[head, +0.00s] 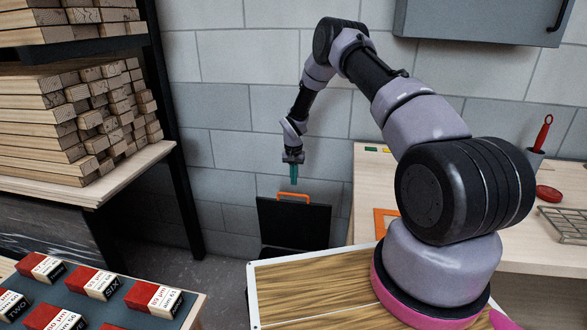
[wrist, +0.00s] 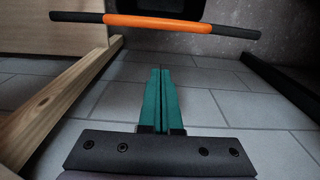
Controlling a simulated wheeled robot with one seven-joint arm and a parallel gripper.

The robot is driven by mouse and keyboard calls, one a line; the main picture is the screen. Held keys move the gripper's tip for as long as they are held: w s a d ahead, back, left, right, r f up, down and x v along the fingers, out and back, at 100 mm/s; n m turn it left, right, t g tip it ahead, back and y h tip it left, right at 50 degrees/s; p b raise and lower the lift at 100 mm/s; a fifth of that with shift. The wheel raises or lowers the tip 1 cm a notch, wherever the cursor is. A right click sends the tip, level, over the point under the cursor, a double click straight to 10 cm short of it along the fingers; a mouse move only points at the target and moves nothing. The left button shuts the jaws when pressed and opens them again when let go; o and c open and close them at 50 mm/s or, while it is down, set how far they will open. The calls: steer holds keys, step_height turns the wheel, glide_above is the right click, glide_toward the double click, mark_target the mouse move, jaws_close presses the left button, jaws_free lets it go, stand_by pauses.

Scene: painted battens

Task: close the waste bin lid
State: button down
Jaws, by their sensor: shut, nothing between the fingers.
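The black waste bin (head: 282,252) stands on the floor near the block wall. Its black lid (head: 293,223) shows as a raised, upright panel with an orange handle (head: 293,195) on its top edge. In the wrist view the handle is an orange bar with black ends (wrist: 165,23), crossing ahead of the fingertips. My gripper (head: 293,180) has teal fingers and points down just above the handle. In the wrist view its fingers (wrist: 160,72) are pressed together with nothing between them, and a gap shows between them and the bar. The bin's inside is mostly hidden.
A timber rack (head: 85,180) stands to the left and a wooden workbench (head: 365,180) to the right. A wooden board (head: 310,290) and a table with red-and-white boxes (head: 100,282) are in front.

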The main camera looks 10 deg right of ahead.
steer(key=s, duration=0.1)
steer(key=s+a, duration=0.1)
steer(key=s, duration=0.1)
steer(key=shift+s+a+f, duration=0.25)
steer(key=shift+f, duration=0.15)
